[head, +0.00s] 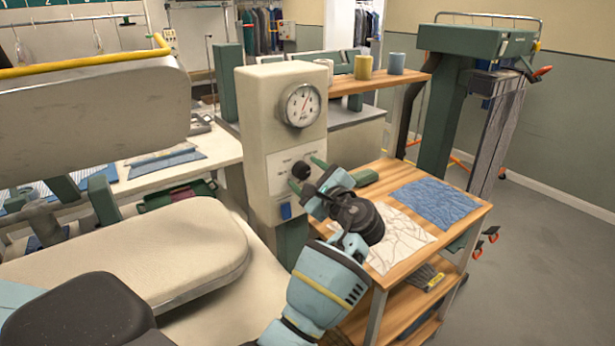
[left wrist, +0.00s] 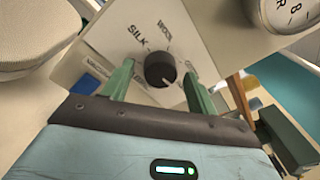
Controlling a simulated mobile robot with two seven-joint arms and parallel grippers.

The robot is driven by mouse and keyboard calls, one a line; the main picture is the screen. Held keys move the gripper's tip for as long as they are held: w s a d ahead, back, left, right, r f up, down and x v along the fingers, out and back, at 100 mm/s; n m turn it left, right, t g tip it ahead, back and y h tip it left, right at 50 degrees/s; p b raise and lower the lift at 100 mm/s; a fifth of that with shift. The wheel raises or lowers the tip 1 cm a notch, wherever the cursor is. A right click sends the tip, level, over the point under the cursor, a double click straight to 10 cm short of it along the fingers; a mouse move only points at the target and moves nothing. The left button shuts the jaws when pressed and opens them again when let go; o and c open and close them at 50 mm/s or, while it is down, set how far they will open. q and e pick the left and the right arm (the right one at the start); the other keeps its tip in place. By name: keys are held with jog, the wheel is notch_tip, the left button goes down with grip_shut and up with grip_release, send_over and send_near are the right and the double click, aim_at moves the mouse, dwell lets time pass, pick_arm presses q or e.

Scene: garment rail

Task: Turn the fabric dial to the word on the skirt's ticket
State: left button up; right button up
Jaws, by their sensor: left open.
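The fabric dial (head: 301,170) is a round black knob on the white panel of a cream control column. In the left wrist view the dial (left wrist: 160,70) has the words SILK and WOOL printed around it; a further label is partly hidden by a finger. A pale mark shows at its lower edge. My left gripper (head: 306,173) is open, its green fingers on either side of the dial. In the left wrist view the fingers (left wrist: 160,88) stand apart from the knob. I cannot make out a skirt's ticket. My right gripper is not in view.
A round gauge (head: 301,106) sits above the dial and a blue switch (head: 286,211) below it. A padded press board (head: 150,250) is at left. A wooden table (head: 455,225) with blue cloth (head: 436,204) and pale cloth (head: 405,238) is at right. Floor at far right is clear.

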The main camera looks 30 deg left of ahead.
pick_arm(q)
jog(key=c, duration=1)
